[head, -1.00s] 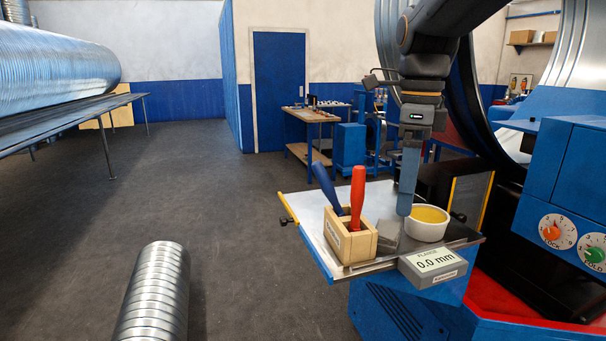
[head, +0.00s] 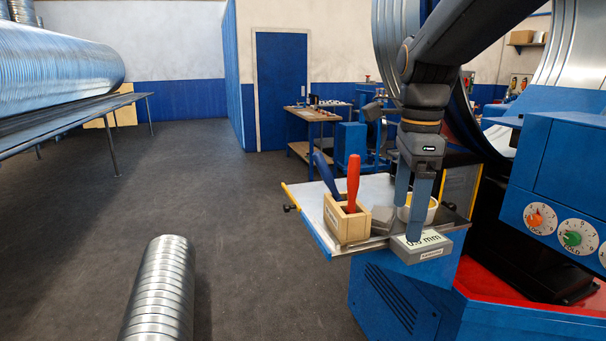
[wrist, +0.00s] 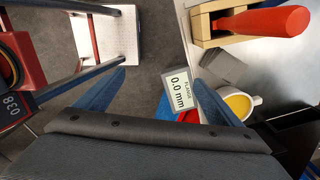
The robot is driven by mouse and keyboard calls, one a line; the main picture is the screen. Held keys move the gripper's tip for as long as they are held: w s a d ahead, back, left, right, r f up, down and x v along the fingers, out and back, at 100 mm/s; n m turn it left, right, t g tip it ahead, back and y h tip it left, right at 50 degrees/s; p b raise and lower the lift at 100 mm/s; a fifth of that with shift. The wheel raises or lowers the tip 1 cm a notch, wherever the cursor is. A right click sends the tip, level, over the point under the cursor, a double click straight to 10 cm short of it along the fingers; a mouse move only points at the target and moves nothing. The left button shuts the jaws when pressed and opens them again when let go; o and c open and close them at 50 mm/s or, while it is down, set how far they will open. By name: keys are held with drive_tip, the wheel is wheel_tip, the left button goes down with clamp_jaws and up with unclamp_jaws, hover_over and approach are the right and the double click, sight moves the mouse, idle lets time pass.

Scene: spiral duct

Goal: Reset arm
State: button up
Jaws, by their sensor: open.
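My gripper (head: 413,222) hangs open and empty with its fingers pointing down, in front of the white cup and over the flange display box in the head view. It hides part of both. In the wrist view its two blue-grey fingers (wrist: 165,100) stand apart, with the display (wrist: 180,89) between them in the picture. The display box (head: 432,250) reads 0.0 mm. The white cup (wrist: 254,103) holds something yellow.
The blue machine with dials (head: 556,229) is at right. A spiral duct (head: 160,295) lies on the floor, which is open at left.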

drive_tip(key=s+f+n, duration=0.4)
drive_tip(key=f+n, duration=0.5)
drive_tip(key=f, duration=0.1)
drive_tip(key=s+f+n+t, duration=0.1)
drive_tip(key=s+f+n, duration=0.4)
drive_tip(key=f+n, duration=0.5)
drive_tip(key=shift+s+f+n, duration=0.15)
drive_tip(key=shift+f+n, duration=0.05)
drive_tip(key=shift+n, duration=0.1)
